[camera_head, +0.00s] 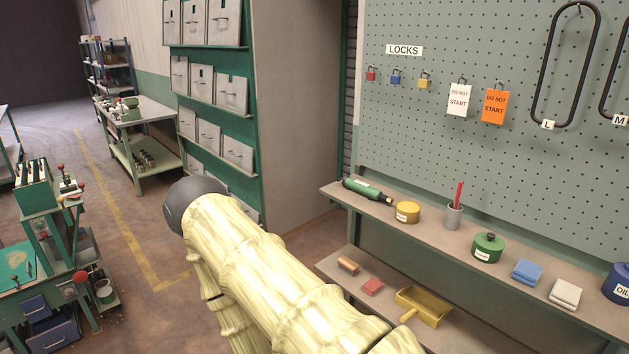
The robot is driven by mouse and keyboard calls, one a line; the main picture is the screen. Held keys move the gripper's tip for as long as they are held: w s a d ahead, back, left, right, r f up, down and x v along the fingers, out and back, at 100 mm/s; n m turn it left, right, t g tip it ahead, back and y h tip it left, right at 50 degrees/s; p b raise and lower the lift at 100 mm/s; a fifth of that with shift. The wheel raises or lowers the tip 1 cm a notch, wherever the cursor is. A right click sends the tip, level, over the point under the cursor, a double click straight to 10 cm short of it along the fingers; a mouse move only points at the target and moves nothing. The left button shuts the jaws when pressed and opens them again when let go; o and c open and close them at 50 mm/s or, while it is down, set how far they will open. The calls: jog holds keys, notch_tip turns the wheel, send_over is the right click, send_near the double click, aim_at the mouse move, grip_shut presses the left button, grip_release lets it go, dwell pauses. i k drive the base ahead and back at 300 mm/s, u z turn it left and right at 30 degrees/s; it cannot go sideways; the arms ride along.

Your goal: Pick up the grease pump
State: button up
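A green round pot with a dark knob (488,247) stands farther right on the same shelf. My arm in its cream sleeve crosses the lower middle of the picture, ending in a dark grey rounded joint left of the shelf. My gripper is not in view, so its hold cannot be seen.
The upper shelf (425,237) also bears a yellow tin (407,212), a grey cup with a red stick (453,216), folded cloths and a blue oil can (618,284). The lower shelf holds blocks and a yellow dustpan (424,306). A pegboard (450,130) rises behind.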

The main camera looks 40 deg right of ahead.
aim_at(362, 187)
jog(key=z, duration=0.1)
jog(key=i, duration=1.4)
jog(key=z, duration=1.4)
jog(key=i, duration=0.75)
jog(key=z, duration=0.85)
